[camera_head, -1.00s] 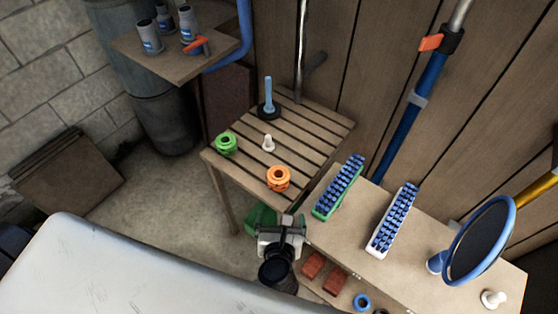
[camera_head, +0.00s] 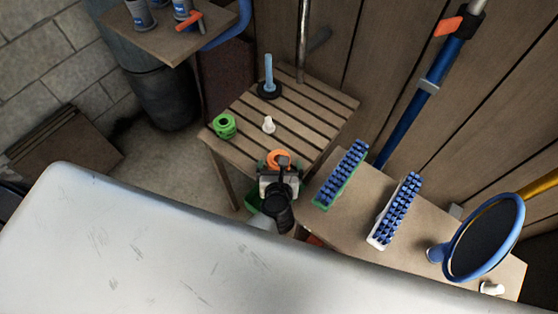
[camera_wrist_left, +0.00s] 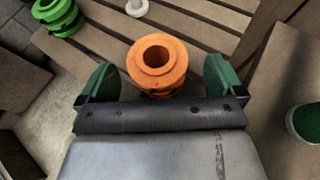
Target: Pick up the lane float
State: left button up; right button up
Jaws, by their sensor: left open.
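An orange spool-shaped float (camera_head: 279,156) with a hole in its top stands upright on the slatted wooden table, at its near corner. A similar green float (camera_head: 224,125) stands at the table's left edge. My left gripper (camera_head: 281,168) is at the orange float and partly hides it in the head view. In the left wrist view the open green fingers (camera_wrist_left: 160,82) stand either side of the orange float (camera_wrist_left: 158,62), with gaps visible on both sides. The green float (camera_wrist_left: 57,14) is at the top left there. My right gripper is not in view.
The slatted table (camera_head: 315,113) also holds a white piece (camera_head: 268,124) and a blue rod on a black base (camera_head: 269,78). A bench at right holds two blue-bristled brushes (camera_head: 341,174) and a blue-rimmed round paddle (camera_head: 483,237). A large white surface (camera_head: 150,250) fills the foreground.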

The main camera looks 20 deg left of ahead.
pick_arm(q)
jog(key=x, duration=0.3)
jog(key=shift+w+a+f, duration=0.15)
jog(key=shift+a, duration=0.05)
jog(key=shift+c, duration=0.2)
jog(key=c, duration=1)
jog(key=shift+r+p, duration=1.2)
jog(key=shift+r, duration=3.85)
